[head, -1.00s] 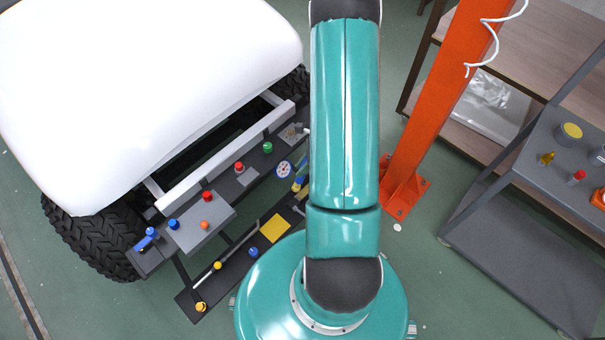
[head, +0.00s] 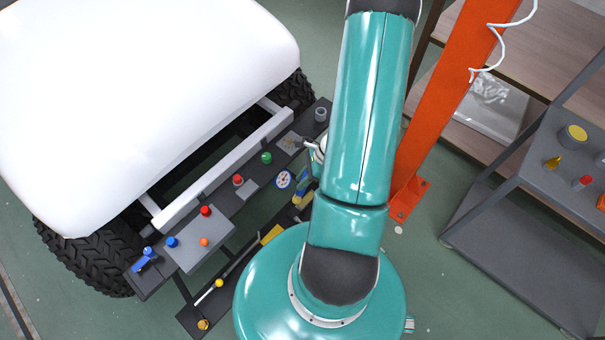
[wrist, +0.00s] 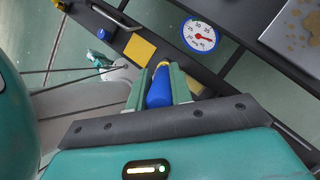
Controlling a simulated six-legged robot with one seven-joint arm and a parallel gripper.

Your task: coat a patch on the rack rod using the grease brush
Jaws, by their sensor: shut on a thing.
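In the wrist view my gripper (wrist: 160,78) is shut on the blue handle of the grease brush (wrist: 159,92), with a yellow end showing beyond the fingertips. The bristles cannot be made out. In the head view my arm hides most of the gripper. A thin rod, apparently the rack rod (head: 234,263), lies along the lower dark shelf, with a yellow ball (head: 219,283) near its light end. It also seems to show as a grey bar in the wrist view (wrist: 118,17). The brush is apart from it.
A round dial gauge (head: 284,179) and a yellow square (wrist: 140,50) are close by. A grey box with buttons (head: 200,242) sits on the upper shelf. The white cart body (head: 150,90) stands at left, an orange post (head: 440,115) and grey trolley (head: 520,255) at right.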

